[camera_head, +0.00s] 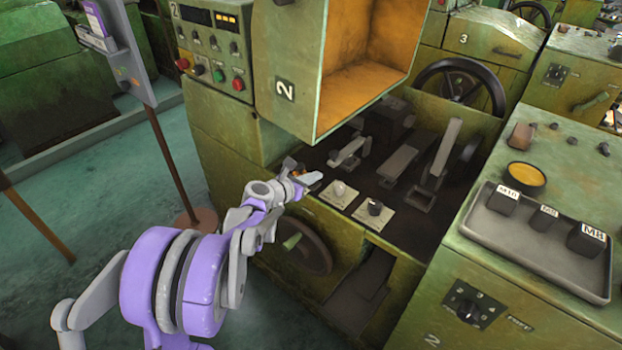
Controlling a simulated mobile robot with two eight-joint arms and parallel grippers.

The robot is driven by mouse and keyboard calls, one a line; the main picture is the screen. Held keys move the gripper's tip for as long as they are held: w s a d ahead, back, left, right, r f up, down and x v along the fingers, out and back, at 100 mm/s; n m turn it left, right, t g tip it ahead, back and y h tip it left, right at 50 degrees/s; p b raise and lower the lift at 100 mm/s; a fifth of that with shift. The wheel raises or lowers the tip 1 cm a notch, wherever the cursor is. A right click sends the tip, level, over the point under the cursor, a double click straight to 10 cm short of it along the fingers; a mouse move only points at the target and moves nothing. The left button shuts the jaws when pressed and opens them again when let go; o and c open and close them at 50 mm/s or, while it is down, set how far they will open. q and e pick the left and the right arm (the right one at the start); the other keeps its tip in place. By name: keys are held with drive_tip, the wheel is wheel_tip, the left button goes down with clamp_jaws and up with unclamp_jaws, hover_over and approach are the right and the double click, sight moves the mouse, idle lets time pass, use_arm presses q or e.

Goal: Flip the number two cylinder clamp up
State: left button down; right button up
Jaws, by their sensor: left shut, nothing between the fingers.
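The machine marked 2 (285,90) has an open bay with a dark bed. Grey metal clamp parts stand on the bed: a short angled one (349,153) at the left, a low flat one (397,163) in the middle, and a tall raised lever (447,147) at the right. I cannot tell which is the number two cylinder clamp. My left gripper (313,178) is shut and empty at the bed's front left edge, left of the short clamp part and apart from it. My right gripper is not in view.
Two small plates with knobs, one light (339,190) and one black (374,208), sit at the bed's front. The orange-lined hood (365,85) overhangs the bed's back left. A handwheel (302,246) is below my gripper. A grey tray (505,246) of labelled blocks lies right.

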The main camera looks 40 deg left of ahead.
sight(330, 164)
use_arm(q)
drive_tip(key=x, duration=0.6)
drive_tip(key=shift+r+p, duration=0.55)
drive_tip(key=shift+r, duration=0.9)
drive_tip(key=shift+f, duration=0.15)
